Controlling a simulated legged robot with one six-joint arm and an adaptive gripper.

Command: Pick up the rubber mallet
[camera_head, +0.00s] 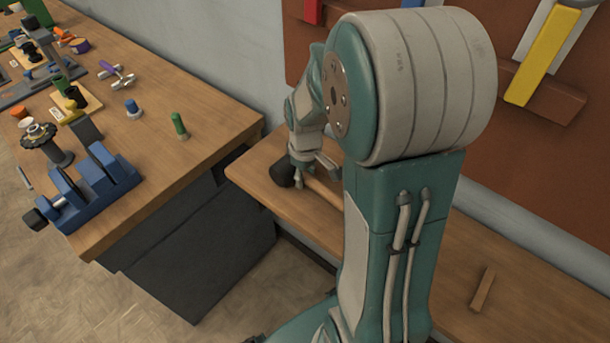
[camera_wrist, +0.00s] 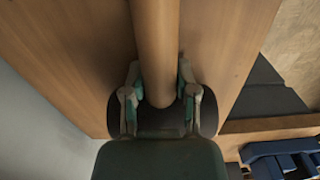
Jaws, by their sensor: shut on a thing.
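The rubber mallet has a black head (camera_head: 283,175) and a pale wooden handle (camera_head: 322,190). In the head view it is at the left end of the right-hand bench, its handle running right until my arm hides it. My gripper (camera_head: 305,168) is over the mallet, beside the head. In the wrist view, the fingers of my gripper (camera_wrist: 158,80) lie on either side of the handle (camera_wrist: 155,45) where it meets the black head (camera_wrist: 160,118). The gripper is shut on the mallet. I cannot tell whether the mallet touches the bench top.
The right-hand bench (camera_head: 450,255) holds a small wooden strip (camera_head: 483,289). A brown pegboard (camera_head: 480,120) with a yellow-handled tool (camera_head: 540,55) is on the wall behind. The left bench (camera_head: 190,95) carries a blue vise (camera_head: 95,190) and several small parts. A gap separates the benches.

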